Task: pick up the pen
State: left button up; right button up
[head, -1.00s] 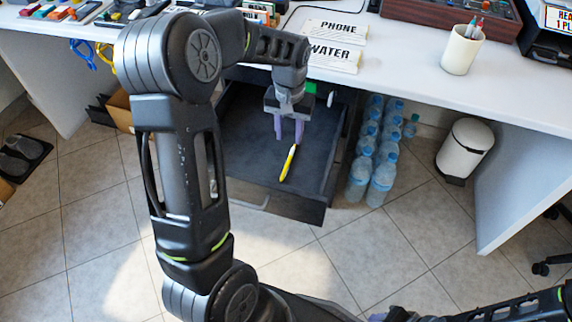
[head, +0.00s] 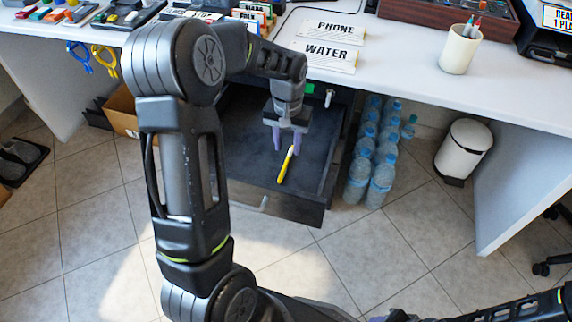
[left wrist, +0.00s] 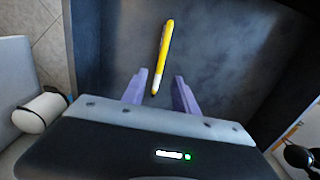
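A yellow pen (head: 285,166) with a white end lies on the dark floor of an open drawer (head: 244,158) under the desk. It also shows in the left wrist view (left wrist: 163,52). My left gripper (head: 287,148) is open above the drawer, its two purple fingers pointing down. In the left wrist view, the pen's white end lines up with the gap between the fingertips (left wrist: 159,82), and most of the pen extends beyond them. I cannot tell whether the fingers touch it. My right arm shows at the bottom right of the head view; its fingers cannot be made out clearly.
The drawer's walls surround the pen, and the desk (head: 420,70) overhangs the back. Several water bottles (head: 375,160) stand right of the drawer, near a white bin (head: 465,148). A cardboard box (head: 121,112) is at the left. A pen cup (head: 459,50) stands on the desk.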

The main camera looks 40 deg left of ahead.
aim_at(288, 158)
pick_arm(q)
notch_tip(288, 158, down, 4)
jog(key=shift+d+r+b, duration=0.1)
jog(key=shift+b, duration=0.4)
grip_shut()
dwell(0.4)
